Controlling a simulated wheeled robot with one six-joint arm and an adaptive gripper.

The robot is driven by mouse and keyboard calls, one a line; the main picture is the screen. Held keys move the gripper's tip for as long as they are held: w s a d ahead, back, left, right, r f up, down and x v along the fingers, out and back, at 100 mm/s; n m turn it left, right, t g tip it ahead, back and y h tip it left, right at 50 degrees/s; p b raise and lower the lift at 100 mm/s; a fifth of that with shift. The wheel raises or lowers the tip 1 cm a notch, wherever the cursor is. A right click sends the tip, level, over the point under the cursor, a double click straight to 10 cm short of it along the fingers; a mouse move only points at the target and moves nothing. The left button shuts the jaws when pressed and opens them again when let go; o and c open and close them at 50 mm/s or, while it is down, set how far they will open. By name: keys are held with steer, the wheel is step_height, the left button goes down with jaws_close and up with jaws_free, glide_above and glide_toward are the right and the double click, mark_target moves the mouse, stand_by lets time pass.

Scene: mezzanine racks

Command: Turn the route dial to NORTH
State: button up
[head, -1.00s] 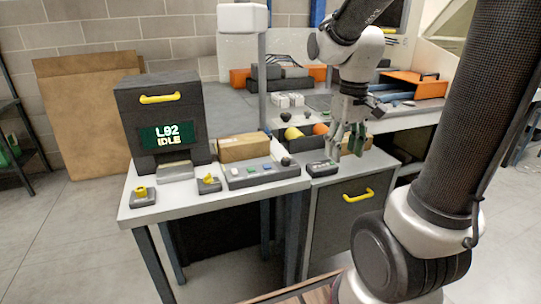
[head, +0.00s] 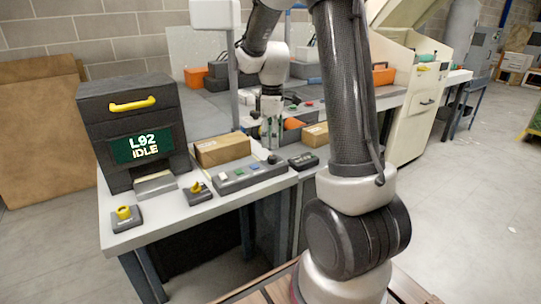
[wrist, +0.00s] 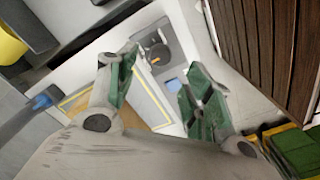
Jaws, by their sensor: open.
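A small dark unit with a yellow pointer-like knob (head: 197,190), possibly the route dial, sits on the front of the grey-white table. I cannot read its marks or setting. Another small dark unit with a round yellow knob (head: 123,213) sits at the table's left corner. My gripper (head: 270,145) is open and empty, behind the right end of the button panel (head: 245,174) and apart from both yellow knobs. In the wrist view my green-padded fingers (wrist: 158,80) are spread. Beyond them is a dark round thing with an orange mark (wrist: 160,52), which I cannot identify surely.
A dark cabinet with a screen reading "L92 IDLE" (head: 142,147) stands at the table's back left. A cardboard box (head: 222,149) lies behind the button panel. A small black device (head: 304,161) lies to its right. Open floor (head: 470,200) is at right.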

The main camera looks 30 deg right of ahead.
mark_target(272, 156)
step_height(272, 156, down, 7)
steer(key=shift+r, duration=0.1)
steer(key=shift+c, duration=0.2)
steer(key=c, duration=1)
